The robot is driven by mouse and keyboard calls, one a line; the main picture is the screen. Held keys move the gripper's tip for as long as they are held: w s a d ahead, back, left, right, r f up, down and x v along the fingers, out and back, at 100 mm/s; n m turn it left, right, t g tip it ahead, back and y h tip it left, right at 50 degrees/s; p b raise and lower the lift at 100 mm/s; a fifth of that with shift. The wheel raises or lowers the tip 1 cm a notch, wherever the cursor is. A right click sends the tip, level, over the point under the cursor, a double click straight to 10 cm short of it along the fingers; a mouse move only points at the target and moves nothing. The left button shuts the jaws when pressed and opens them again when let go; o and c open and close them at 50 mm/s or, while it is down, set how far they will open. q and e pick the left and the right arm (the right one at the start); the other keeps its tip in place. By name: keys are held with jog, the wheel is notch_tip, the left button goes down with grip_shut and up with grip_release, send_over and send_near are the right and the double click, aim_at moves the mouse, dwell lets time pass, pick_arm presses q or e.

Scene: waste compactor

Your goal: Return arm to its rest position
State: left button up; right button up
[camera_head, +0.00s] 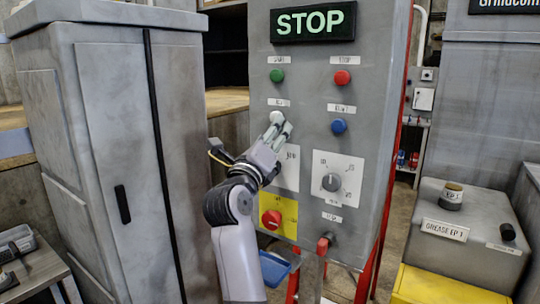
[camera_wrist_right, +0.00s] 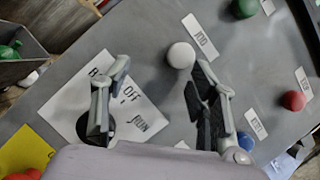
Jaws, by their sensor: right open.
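My right gripper (camera_head: 281,128) is in front of the grey control panel (camera_head: 365,75), close to a round white button (camera_head: 277,117). In the right wrist view my right gripper (camera_wrist_right: 158,88) is open with nothing between its fingers. The white button (camera_wrist_right: 181,55) there lies just beyond the fingertips, nearer the right finger; I cannot tell whether they touch. The left finger covers part of a plate marked OFF and RUN (camera_wrist_right: 140,112). My left gripper is not in view.
The panel has a green button (camera_head: 277,75), red button (camera_head: 342,77), blue button (camera_head: 339,126), rotary switch (camera_head: 331,182) and red emergency knob (camera_head: 271,220). A lit STOP sign (camera_head: 313,21) tops it. A grey cabinet (camera_head: 115,140) stands left, a grease box (camera_head: 450,228) right.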

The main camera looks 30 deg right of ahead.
jog(key=shift+r, duration=0.5)
